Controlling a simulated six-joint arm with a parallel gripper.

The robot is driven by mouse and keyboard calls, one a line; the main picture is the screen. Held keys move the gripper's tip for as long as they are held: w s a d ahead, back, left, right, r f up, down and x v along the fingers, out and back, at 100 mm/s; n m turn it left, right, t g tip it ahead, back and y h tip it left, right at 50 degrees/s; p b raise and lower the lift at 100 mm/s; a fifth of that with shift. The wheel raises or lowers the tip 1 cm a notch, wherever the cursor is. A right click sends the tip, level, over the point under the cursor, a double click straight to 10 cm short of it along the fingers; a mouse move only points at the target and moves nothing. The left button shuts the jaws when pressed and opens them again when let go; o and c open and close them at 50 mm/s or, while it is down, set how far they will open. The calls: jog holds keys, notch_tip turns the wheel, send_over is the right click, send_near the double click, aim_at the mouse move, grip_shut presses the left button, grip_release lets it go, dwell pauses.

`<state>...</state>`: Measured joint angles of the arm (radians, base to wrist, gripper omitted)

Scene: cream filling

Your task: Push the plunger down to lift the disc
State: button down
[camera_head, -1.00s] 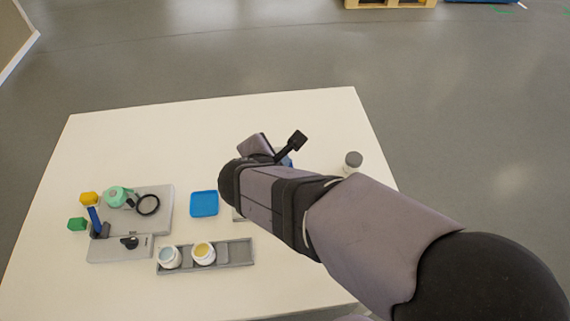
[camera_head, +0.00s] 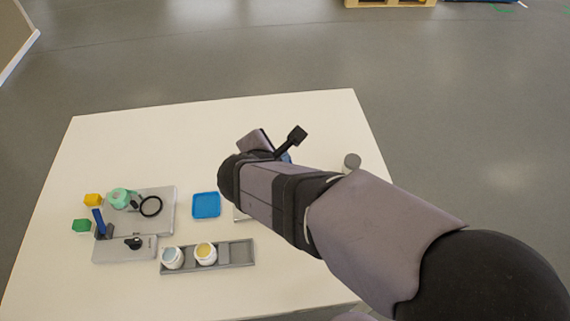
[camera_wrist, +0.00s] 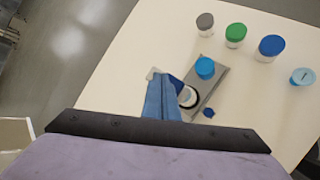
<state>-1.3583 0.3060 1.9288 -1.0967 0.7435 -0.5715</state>
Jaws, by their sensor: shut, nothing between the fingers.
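In the wrist view my gripper (camera_wrist: 162,96) is shut, its blue fingers together over the left side of a grey fixture (camera_wrist: 215,82). A blue round cap on the fixture (camera_wrist: 205,67), perhaps the plunger's top, stands right of and beyond the fingers. A white round piece with a dark ring (camera_wrist: 188,97), perhaps the disc, sits close beside the fingertips and is partly covered by them. I cannot tell whether the fingers touch it. In the head view my arm hides most of the fixture and the fingers.
Jars with grey (camera_wrist: 205,22), green (camera_wrist: 236,31), blue (camera_wrist: 271,44) and light blue (camera_wrist: 302,75) lids stand beyond the fixture. In the head view a blue square tray (camera_head: 206,205), a grey rack (camera_head: 236,254) with two white jars and a grey plate (camera_head: 165,191) lie left.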

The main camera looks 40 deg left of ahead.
jog(key=shift+r, duration=0.1)
notch_tip(320, 180, up, 6)
jog(key=p, duration=0.5)
dwell(0.4)
dwell(0.6)
jog(key=s+d+f+m+g+h, duration=0.2)
jog(key=s+d+f+m+g, duration=0.1)
jog(key=s+d+f+m, duration=0.35)
jog(key=s+d+f+m+g+h, duration=0.2)
jog(key=s+d+f+m+g, duration=0.15)
jog(key=d+f+m, duration=0.5)
jog(key=w+d+r+m, duration=0.1)
jog(key=w+d+m, duration=0.1)
jog(key=d+m, duration=0.3)
jog(key=w+d+r+m+g, duration=0.1)
jog(key=d+m, duration=0.4)
jog(key=d, duration=0.9)
jog(key=w+d+r+m+g, duration=0.1)
jog(key=w+d+m, duration=0.3)
jog(key=d, duration=0.6)
jog(key=shift+r+m+y, duration=0.4)
jog(key=shift+r+m, duration=0.25)
jog(key=shift+m, duration=0.45)
